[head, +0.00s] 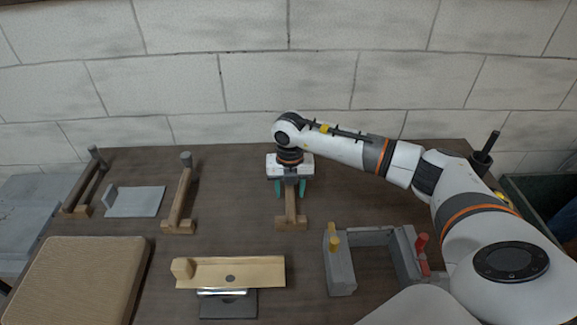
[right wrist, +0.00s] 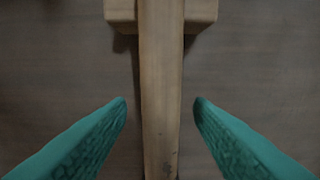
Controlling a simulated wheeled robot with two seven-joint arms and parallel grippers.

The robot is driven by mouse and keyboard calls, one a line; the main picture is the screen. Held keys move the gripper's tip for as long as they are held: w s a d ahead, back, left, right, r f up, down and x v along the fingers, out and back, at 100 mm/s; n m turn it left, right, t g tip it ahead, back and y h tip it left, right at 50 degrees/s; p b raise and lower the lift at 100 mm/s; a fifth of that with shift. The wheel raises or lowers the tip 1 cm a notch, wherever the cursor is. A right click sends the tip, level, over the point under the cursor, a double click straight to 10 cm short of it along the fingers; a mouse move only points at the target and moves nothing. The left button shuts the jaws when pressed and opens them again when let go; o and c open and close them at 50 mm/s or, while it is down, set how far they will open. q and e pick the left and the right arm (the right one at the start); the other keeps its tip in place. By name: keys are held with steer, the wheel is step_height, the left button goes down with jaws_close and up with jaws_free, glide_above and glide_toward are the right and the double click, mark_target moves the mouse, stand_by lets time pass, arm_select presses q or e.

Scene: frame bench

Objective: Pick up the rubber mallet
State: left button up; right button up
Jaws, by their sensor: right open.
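My right gripper (head: 291,188) is open and points down over a wooden bar (head: 291,207) with a short wooden crosspiece at its near end. In the right wrist view the bar (right wrist: 160,95) runs between the two teal fingers (right wrist: 160,104), with a gap on each side; neither finger visibly touches it. The crosspiece (right wrist: 118,12) is at the top of that view. The bar's far end is hidden under my wrist in the head view, so I cannot tell whether a rubber head is there or whether this is the mallet. My left gripper is out of view.
Two long pieces with dark ends, a left one (head: 84,188) and a wooden one (head: 179,198), flank a grey plate (head: 134,201). A tan pad (head: 75,280), wooden piece (head: 255,272), grey U-shaped frame (head: 340,270) and dark cup (head: 481,162) stand around the brown bench (head: 235,230).

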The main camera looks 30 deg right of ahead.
steer(key=shift+f, duration=0.4)
steer(key=shift+c, duration=0.6)
jaws_close()
steer(key=shift+r, duration=0.1)
steer(key=shift+w, duration=0.1)
